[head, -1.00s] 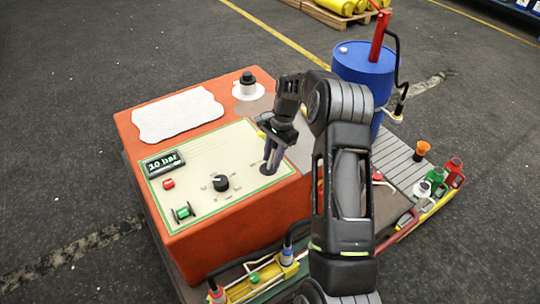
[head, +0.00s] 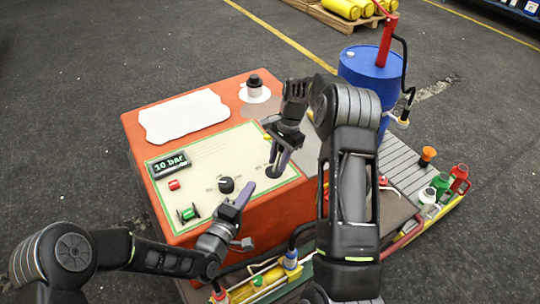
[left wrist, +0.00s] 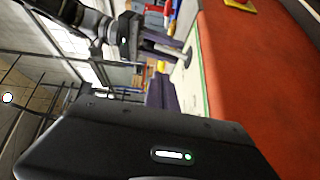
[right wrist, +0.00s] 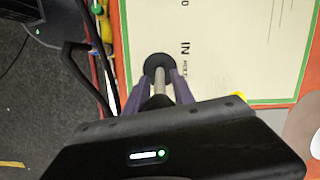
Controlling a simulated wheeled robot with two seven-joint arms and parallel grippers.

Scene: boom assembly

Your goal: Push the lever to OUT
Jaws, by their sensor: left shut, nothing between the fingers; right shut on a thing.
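The lever (right wrist: 159,80) is a silver rod on a round black base, next to the label IN on the cream, green-edged panel (head: 215,155). My right gripper (head: 273,168) is shut on the lever; its purple fingers sit either side of the rod in the right wrist view (right wrist: 160,88). The lever's dark base (head: 273,171) shows at the panel's right end in the head view. My left gripper (head: 246,190) is shut and empty, over the panel's front edge near the black knob (head: 226,184). No OUT label is readable.
The panel tops an orange box (head: 150,125). It also carries a 10 bar display (head: 168,163), a red button (head: 174,185) and a green switch (head: 188,214). A blue drum (head: 362,70) stands behind my right arm. Bottles (head: 440,183) and yellow parts (head: 260,280) lie around the box.

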